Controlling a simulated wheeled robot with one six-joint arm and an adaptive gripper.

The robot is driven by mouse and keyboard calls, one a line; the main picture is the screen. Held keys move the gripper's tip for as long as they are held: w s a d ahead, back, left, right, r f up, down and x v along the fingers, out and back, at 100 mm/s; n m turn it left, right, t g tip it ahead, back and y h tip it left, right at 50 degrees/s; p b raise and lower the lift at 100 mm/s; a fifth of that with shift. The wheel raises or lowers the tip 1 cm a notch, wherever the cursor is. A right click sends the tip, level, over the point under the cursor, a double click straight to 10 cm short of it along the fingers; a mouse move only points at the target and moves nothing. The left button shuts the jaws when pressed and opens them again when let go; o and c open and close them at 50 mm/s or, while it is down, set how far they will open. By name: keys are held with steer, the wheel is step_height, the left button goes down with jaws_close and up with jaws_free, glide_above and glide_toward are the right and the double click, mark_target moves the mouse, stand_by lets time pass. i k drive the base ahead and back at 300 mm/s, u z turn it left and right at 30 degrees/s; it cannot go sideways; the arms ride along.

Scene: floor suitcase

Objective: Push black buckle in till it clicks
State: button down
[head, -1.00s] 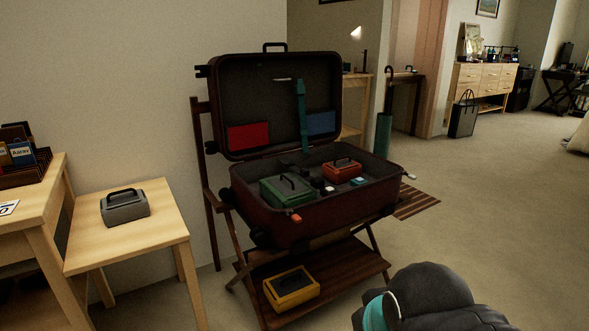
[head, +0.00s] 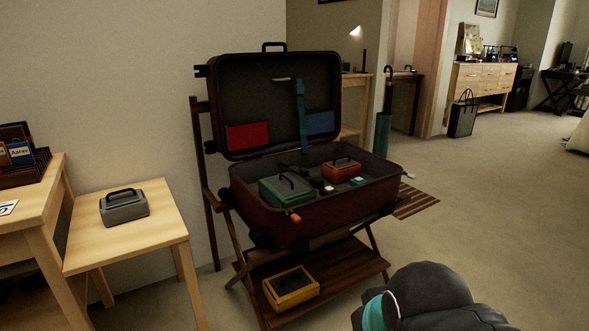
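The open suitcase (head: 300,218) is dark red-brown and rests on a folding wooden rack, its lid (head: 275,98) raised. A teal strap (head: 301,115) hangs down the inside of the lid. A small black piece (head: 317,183) lies between the green and red cases in the suitcase; it may be a buckle, but it is too small to tell. No black buckle shows clearly. A dark rounded part of my arm with a teal band is at the lower right. My gripper's fingertips are not in view.
Inside the suitcase are a green case (head: 286,190), a red-orange case (head: 342,168) and small blocks. A yellow case (head: 291,287) is on the rack's lower shelf (head: 340,280). A grey case (head: 124,207) stands on the left table (head: 150,245). Open floor lies right.

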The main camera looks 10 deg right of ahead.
mark_target(318, 182)
steer(key=u, duration=0.05)
steer(key=k, duration=0.65)
steer(key=z, duration=0.45)
steer(key=i, duration=1.7)
steer(key=u, duration=0.6)
